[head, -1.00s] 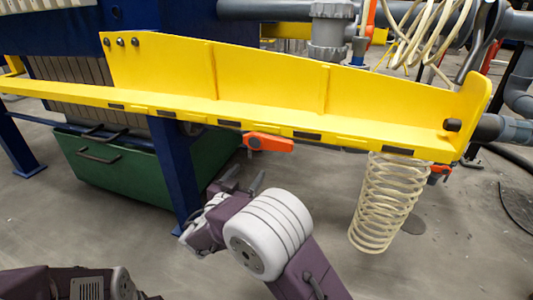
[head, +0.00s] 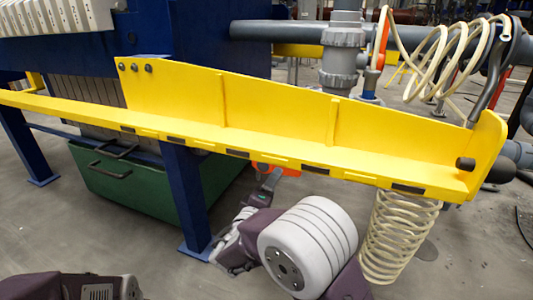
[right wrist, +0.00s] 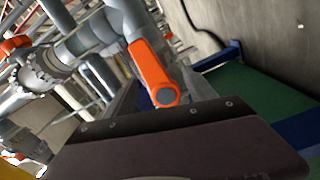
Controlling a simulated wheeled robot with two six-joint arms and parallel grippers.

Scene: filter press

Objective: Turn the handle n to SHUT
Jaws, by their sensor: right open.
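An orange handle (head: 287,171) shows just below the yellow beam in the head view, mostly hidden by the beam and my right gripper. In the right wrist view the orange handle (right wrist: 150,72) is a long lever slanting down to a round end, close to the gripper. My right gripper (head: 268,182) is open with its fingers at the handle. I cannot tell whether they touch it or are around it. My left gripper is out of view. The letter marking of the handle cannot be read.
The yellow beam (head: 290,125) runs across above the right arm. A pale coiled hose (head: 400,230) hangs to the right. A blue leg (head: 187,200) and a green bin (head: 125,185) stand to the left. Another orange handle (head: 381,40) is on the pipes behind.

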